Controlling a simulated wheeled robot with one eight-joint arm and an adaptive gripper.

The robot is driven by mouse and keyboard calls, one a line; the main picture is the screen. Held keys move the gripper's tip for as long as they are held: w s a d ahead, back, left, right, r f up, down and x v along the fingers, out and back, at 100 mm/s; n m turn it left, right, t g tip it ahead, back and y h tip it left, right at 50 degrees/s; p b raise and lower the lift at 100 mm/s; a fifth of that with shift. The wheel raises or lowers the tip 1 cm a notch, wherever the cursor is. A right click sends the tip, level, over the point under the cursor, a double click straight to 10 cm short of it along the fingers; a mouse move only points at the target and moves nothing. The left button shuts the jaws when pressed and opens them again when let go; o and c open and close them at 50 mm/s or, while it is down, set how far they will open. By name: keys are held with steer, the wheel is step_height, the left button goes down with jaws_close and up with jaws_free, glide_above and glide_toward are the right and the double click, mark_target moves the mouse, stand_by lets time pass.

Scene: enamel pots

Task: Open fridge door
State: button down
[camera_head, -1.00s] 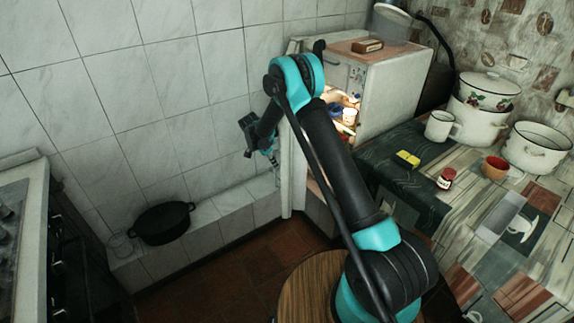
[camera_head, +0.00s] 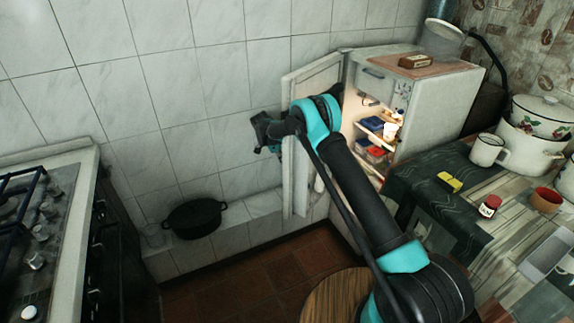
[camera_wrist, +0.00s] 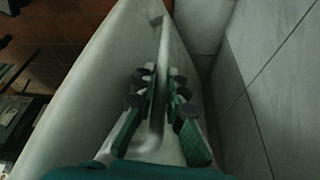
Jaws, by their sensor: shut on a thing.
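The white fridge (camera_head: 440,108) stands against the tiled wall with its door (camera_head: 316,78) swung wide open toward the wall. The lit inside shows shelves with several food items (camera_head: 376,130). My gripper (camera_head: 272,146) is at the door's outer side, partly hidden behind my arm. In the wrist view, my gripper (camera_wrist: 160,92) has its fingers on both sides of a thin upright strip (camera_wrist: 158,110) on the white door (camera_wrist: 110,80), apparently its handle or edge, and is shut on it.
A stove (camera_head: 45,240) stands at left. The table (camera_head: 440,205) at right holds pots, a mug and jars. A round wooden stool (camera_head: 335,296) stands near my arm.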

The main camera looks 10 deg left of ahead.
steer(key=shift+w, duration=0.15)
stand_by(0.3)
steer(key=c, duration=1.6)
jaws_free()
steer(key=shift+a, duration=0.1)
steer(key=shift+o, duration=0.2)
steer(key=v, duration=1.2)
steer(key=shift+c, duration=0.6)
